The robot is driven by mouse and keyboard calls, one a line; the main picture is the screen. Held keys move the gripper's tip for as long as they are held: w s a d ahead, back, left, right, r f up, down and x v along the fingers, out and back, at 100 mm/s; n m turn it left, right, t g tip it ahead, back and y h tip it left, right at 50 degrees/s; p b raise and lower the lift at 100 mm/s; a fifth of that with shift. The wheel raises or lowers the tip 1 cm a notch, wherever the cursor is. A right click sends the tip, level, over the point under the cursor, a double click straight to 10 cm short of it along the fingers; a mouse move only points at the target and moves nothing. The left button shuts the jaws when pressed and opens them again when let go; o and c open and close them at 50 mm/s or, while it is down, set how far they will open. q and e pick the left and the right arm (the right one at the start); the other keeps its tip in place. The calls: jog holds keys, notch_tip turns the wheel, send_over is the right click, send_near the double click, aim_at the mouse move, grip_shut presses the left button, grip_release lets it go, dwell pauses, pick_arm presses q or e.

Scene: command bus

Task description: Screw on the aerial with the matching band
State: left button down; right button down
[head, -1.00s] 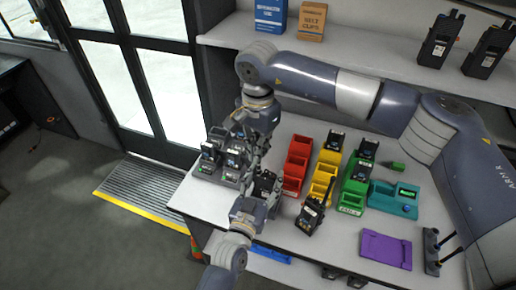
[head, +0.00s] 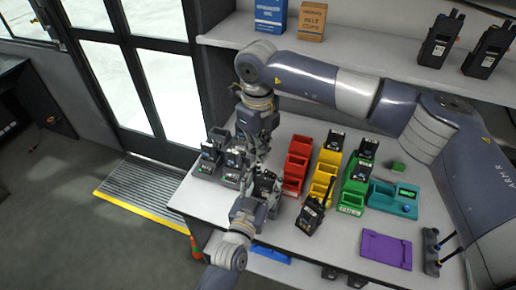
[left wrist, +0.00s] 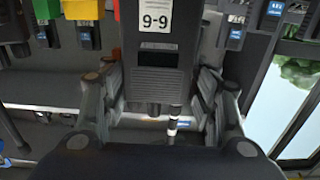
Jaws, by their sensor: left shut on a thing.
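My left gripper (head: 264,188) is shut on a black radio (left wrist: 156,55) with a white "9-9" label. The radio also shows in the head view (head: 270,182), above the front left of the counter. In the left wrist view the fingers sit on both sides of it. A thin black aerial (left wrist: 172,125) with pale banding shows by the radio's near end; I cannot tell if it is seated there. My right gripper (head: 256,152) points down just behind the held radio; its fingertips are too small and covered to read.
Red (head: 295,168), yellow (head: 322,180) and green (head: 352,192) bins stand mid-counter. A teal device (head: 380,196), purple tray (head: 386,249) and dark stand with rods (head: 432,252) are right. Charging radios (head: 212,158) stand left.

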pick_arm(q)
jog(key=shift+s+d+f, duration=0.1)
jog(key=shift+d, duration=0.25)
pick_arm(e)
jog(key=m, duration=0.5)
jog(key=shift+s+a, duration=0.1)
jog(key=shift+a, duration=0.2)
jog(key=c, duration=1.8)
grip_release()
pick_arm(q)
jog(key=shift+a, duration=0.15)
pick_arm(e)
jog(key=shift+d, duration=0.15)
jog(key=shift+r, duration=2.3)
jog(key=shift+o, duration=0.6)
